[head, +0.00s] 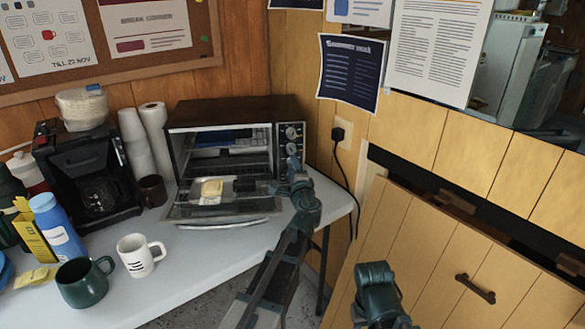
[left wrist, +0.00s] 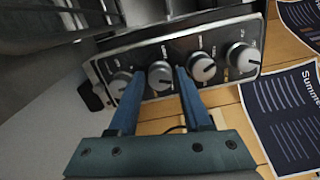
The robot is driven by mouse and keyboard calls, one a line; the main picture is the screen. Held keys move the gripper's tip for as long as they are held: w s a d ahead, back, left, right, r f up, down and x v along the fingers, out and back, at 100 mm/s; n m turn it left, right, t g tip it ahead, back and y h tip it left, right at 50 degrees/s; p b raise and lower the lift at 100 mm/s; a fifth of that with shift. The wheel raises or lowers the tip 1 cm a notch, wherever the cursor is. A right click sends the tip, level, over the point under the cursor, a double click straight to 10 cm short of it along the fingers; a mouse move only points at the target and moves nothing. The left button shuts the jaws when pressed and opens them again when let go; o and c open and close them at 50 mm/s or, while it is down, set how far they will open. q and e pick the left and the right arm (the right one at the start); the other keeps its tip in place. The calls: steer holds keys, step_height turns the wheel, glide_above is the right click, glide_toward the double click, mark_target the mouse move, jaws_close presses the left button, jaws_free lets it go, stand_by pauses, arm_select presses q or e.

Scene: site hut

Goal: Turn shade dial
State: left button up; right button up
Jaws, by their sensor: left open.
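The toaster oven (head: 236,112) stands at the back of the counter with its control dials on the right. In the left wrist view its panel carries several round silver dials in a row; their labels are too small to read surely, so I cannot tell which is the shade dial. My left gripper (left wrist: 157,76) is open, its blue fingers on either side of the second dial from the left (left wrist: 160,75). Contact is not clear. In the head view the left gripper (head: 290,165) is at the oven's right front, covering the lower dials.
The oven's glass door (head: 240,212) hangs open, with a yellowish item (head: 212,188) over it. A black cord (head: 346,170) hangs right.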

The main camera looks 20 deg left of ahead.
arm_select(q)
jaws_close()
steer(key=n, duration=0.4)
steer(key=shift+n, duration=0.4)
jaws_free()
steer(key=v, duration=1.4)
steer(key=shift+r+p, duration=0.25)
steer(key=shift+p, duration=0.1)
